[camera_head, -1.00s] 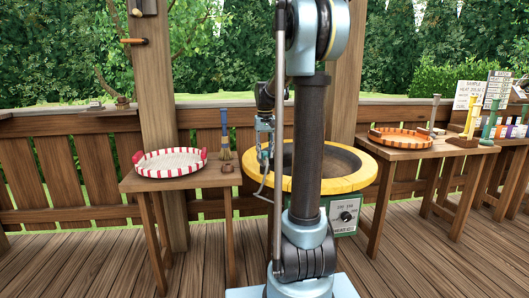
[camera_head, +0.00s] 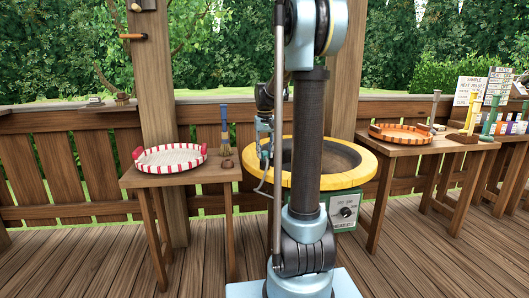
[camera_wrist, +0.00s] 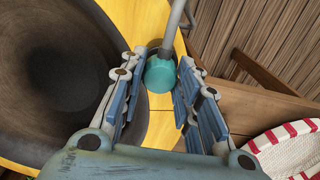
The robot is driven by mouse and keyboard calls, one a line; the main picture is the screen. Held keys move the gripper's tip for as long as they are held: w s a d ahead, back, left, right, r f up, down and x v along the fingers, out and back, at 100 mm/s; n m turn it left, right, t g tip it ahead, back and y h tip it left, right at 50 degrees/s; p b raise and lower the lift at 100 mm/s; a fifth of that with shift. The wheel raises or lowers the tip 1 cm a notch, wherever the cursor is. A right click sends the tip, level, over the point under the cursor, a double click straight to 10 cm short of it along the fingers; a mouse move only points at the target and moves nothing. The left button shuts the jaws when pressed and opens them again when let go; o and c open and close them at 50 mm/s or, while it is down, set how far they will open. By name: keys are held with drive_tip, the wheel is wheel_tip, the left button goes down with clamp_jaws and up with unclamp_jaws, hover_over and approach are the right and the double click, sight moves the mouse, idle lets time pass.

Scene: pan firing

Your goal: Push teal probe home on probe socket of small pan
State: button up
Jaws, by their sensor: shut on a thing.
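A pan (camera_head: 340,182) with a broad yellow rim and dark brown hollow stands on the deck, partly behind my arm. In the wrist view its dark inside (camera_wrist: 60,75) fills the left. My gripper (camera_head: 264,150) is at the pan's left edge. In the wrist view my gripper (camera_wrist: 158,85) is shut on the teal probe (camera_wrist: 160,73), which sits between the blue finger pads over the yellow rim. A grey rod (camera_wrist: 174,25) runs up from the probe. I cannot make out the probe socket, so I cannot tell whether the probe is seated.
A table at left carries a red-and-white tray (camera_head: 170,160) and a blue-handled brush (camera_head: 225,125). The tray's edge (camera_wrist: 270,140) also shows at lower right in the wrist view. A table at right holds an orange tray (camera_head: 400,132). A green heat control box (camera_head: 346,212) sits under the rim.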

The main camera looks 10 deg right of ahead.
drive_tip(key=shift+f, duration=0.2)
drive_tip(key=o, duration=1.1)
drive_tip(key=shift+o, duration=0.2)
wheel_tip(320, 180, up, 11)
drive_tip(key=s+f, duration=0.1)
drive_tip(key=s, duration=0.8)
drive_tip(key=s+f+t, duration=0.2)
drive_tip(key=s+f, duration=2)
drive_tip(key=s, duration=0.3)
drive_tip(key=shift+s, duration=0.35)
